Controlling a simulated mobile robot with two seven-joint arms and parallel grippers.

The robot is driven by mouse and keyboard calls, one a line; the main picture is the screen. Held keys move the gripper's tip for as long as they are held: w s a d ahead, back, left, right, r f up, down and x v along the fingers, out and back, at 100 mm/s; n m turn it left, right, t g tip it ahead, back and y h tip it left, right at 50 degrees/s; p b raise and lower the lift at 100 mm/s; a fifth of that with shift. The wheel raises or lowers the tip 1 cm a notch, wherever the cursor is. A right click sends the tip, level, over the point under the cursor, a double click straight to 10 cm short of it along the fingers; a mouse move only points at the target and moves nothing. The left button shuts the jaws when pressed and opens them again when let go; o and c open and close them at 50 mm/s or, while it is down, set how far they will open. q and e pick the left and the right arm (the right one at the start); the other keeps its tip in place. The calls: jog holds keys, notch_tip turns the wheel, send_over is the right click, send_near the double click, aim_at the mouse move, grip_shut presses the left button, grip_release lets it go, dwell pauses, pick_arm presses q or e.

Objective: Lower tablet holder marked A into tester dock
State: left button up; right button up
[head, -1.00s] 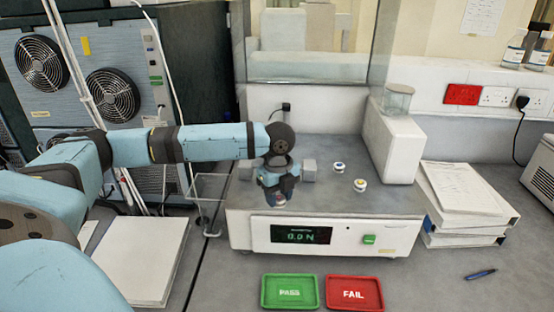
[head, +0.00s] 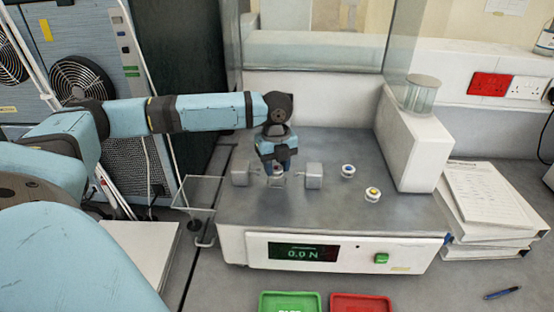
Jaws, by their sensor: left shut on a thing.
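My left gripper (head: 277,172) points down over the tester's grey top and is shut on the small tablet holder (head: 277,182). The holder is mostly hidden by the fingers, and its mark cannot be read. The gripper and holder are between two grey blocks of the dock, the left block (head: 240,174) and the right block (head: 314,176). I cannot tell whether the holder touches the dock. Two more round white holders stand to the right, one with a blue ring (head: 348,171) and one with a yellow centre (head: 373,194). My right gripper is not in view.
The tester's front display (head: 303,253) reads 0.0 N, with a green button (head: 381,258) beside it. A glass jar (head: 420,93) stands on the white housing at right. A green tray (head: 291,302) and a red tray (head: 361,303) lie in front. A clear shelf (head: 197,193) is at left.

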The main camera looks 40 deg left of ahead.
pick_arm(q)
jog(key=shift+s+f+b, duration=0.1)
jog(key=shift+f+b, duration=0.15)
jog(key=shift+b, duration=0.2)
jog(key=shift+f+b, duration=0.4)
jog(key=shift+b, duration=0.45)
jog(key=shift+r+p, duration=0.3)
jog(key=shift+p, duration=0.4)
jog(key=shift+f, duration=0.2)
jog(key=shift+p, duration=0.55)
jog(key=shift+p, duration=0.4)
